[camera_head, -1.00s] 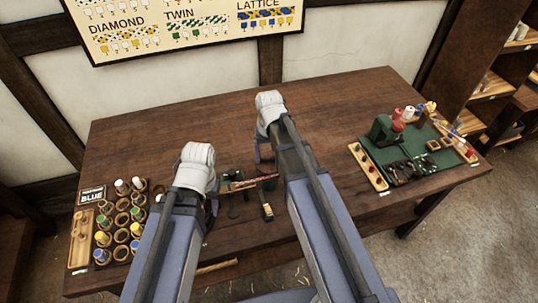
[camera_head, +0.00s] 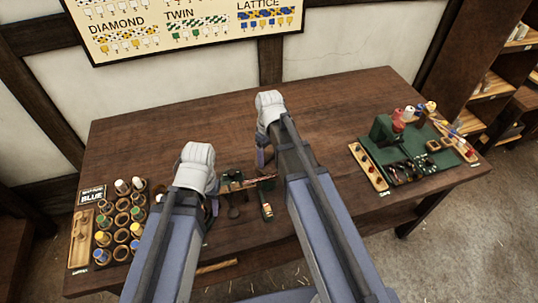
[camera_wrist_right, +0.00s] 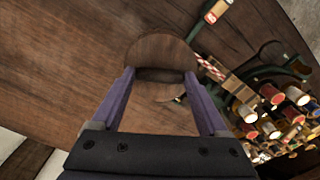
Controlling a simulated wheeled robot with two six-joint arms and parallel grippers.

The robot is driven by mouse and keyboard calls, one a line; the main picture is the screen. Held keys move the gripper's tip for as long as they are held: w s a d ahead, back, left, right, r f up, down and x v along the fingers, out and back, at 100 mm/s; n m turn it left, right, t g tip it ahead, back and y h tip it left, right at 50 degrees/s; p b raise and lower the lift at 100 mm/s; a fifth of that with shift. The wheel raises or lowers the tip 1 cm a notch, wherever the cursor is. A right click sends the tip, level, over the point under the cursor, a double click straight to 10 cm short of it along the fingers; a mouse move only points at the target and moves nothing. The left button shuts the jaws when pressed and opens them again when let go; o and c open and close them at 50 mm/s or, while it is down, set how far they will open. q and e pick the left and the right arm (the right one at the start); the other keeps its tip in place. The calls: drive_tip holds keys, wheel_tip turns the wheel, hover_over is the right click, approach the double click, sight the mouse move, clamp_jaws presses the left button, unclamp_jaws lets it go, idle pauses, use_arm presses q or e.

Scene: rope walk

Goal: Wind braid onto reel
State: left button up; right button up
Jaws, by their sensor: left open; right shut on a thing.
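My right gripper (camera_wrist_right: 160,75) is shut on a round brown wooden piece (camera_wrist_right: 160,50), which looks like the reel; its two purple fingers lie on either side of it. In the head view my right gripper (camera_head: 262,160) is over the middle of the table, mostly hidden by its arm. A thin red-and-white braid (camera_wrist_right: 207,67) runs beside the wooden piece toward a dark green stand (camera_wrist_right: 262,75). In the head view the braid (camera_head: 248,183) lies between my two arms. My left gripper (camera_head: 212,204) is open at the left end of the braid, partly hidden by its wrist.
A green mat (camera_head: 430,158) with tools and spools is at the right. The table's back middle (camera_head: 200,125) is clear.

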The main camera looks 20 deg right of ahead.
sight(269, 158)
idle(0.5)
drive_tip(key=o, duration=1.2)
drive_tip(key=shift+o, duration=0.2)
drive_tip(key=shift+r, duration=0.15)
wheel_tip(269, 158, up, 8)
drive_tip(key=p, duration=0.8)
drive_tip(key=shift+f, duration=0.2)
drive_tip(key=shift+s+f, duration=0.1)
drive_tip(key=s+a+f+m+b, duration=0.1)
drive_tip(key=s+a+f+b, duration=0.1)
drive_tip(key=s+a, duration=0.3)
drive_tip(key=s+a+f+m+h+b, duration=0.1)
drive_tip(key=s+a+f+b, duration=0.2)
drive_tip(key=s, duration=0.6)
drive_tip(key=shift+s+a+b, duration=0.15)
drive_tip(key=shift+a+b, duration=0.15)
drive_tip(key=shift+a, duration=0.9)
